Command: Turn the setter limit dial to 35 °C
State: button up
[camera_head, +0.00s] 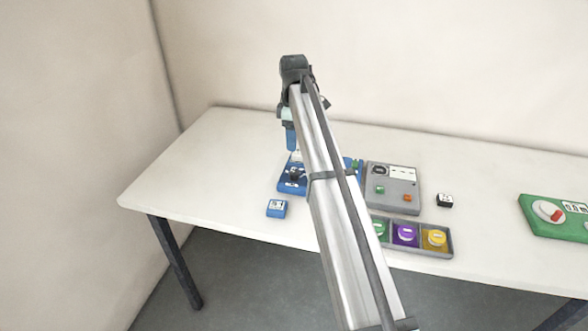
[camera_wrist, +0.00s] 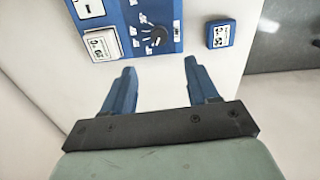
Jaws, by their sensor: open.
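A blue panel (camera_head: 290,188) stands on the table and carries a black dial knob with white scale marks around it. In the wrist view the dial (camera_wrist: 156,37) sits on the blue panel (camera_wrist: 133,14), just beyond my fingertips; its scale numbers are too small to read. My gripper (camera_wrist: 159,64) is open and empty, its two blue fingers apart. In the head view my gripper (camera_head: 291,140) is above the blue panel, and my arm hides part of the panel.
A small blue block (camera_head: 276,208) lies in front of the panel. A grey box (camera_head: 402,188), a tray (camera_head: 448,254) with coloured round pieces, a small black block (camera_head: 445,201) and a green panel (camera_head: 536,222) are to the right. The table's left side is clear.

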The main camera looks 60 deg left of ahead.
aim_at(294, 172)
notch_tip(294, 172, down, 12)
jog(key=shift+f, duration=0.1)
dwell(0.4)
jog(key=c, duration=1)
jog(key=shift+c, duration=0.2)
